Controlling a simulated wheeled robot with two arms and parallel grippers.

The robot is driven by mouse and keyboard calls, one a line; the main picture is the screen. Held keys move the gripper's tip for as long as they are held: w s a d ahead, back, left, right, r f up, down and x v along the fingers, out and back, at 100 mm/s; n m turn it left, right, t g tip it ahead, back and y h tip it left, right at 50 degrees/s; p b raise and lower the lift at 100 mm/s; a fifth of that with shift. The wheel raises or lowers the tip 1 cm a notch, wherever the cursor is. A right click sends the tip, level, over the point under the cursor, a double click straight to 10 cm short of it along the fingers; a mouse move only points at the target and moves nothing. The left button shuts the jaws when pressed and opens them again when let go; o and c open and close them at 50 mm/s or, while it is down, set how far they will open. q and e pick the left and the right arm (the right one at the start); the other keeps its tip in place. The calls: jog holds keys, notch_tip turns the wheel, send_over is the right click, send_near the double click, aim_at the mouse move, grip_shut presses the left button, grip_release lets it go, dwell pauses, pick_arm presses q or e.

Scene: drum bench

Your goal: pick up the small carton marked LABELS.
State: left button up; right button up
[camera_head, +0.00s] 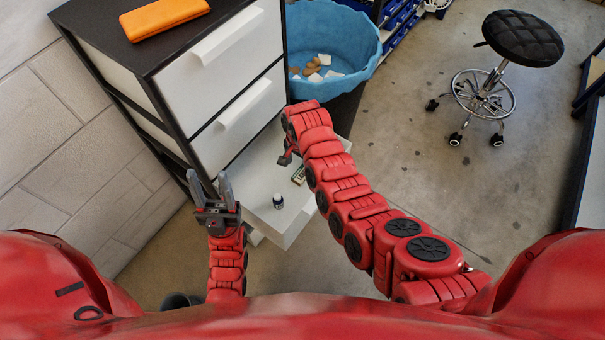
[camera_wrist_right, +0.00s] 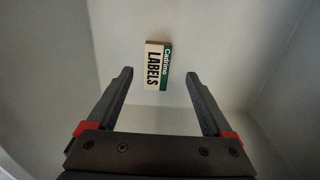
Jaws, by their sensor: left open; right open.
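The small carton (camera_wrist_right: 156,67) is white and green with a brown edge and reads "LABELS" in the right wrist view. It lies inside the open bottom drawer (camera_head: 291,219), and part of it (camera_head: 298,176) shows beside my right arm in the head view. My right gripper (camera_wrist_right: 161,75) is open and empty; the carton lies between and a little beyond its fingertips, apart from them. In the head view the right gripper (camera_head: 286,158) is partly hidden by its own arm. My left gripper (camera_head: 207,180) is open and empty at the drawer's left side, pointing up.
A small dark bottle with a white part (camera_head: 278,201) stands in the drawer near its front. The drawer cabinet (camera_head: 205,85) has two shut upper drawers and an orange case (camera_head: 164,15) on top.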

aim_at(302, 173)
jog(key=shift+w+d+f+b, duration=0.1)
jog(key=shift+d+f+b, duration=0.15)
jog(key=shift+f, duration=1.1)
jog(key=shift+d+f+b, duration=0.1)
jog(key=shift+f+b, duration=0.2)
jog(key=shift+f, duration=1)
grip_shut()
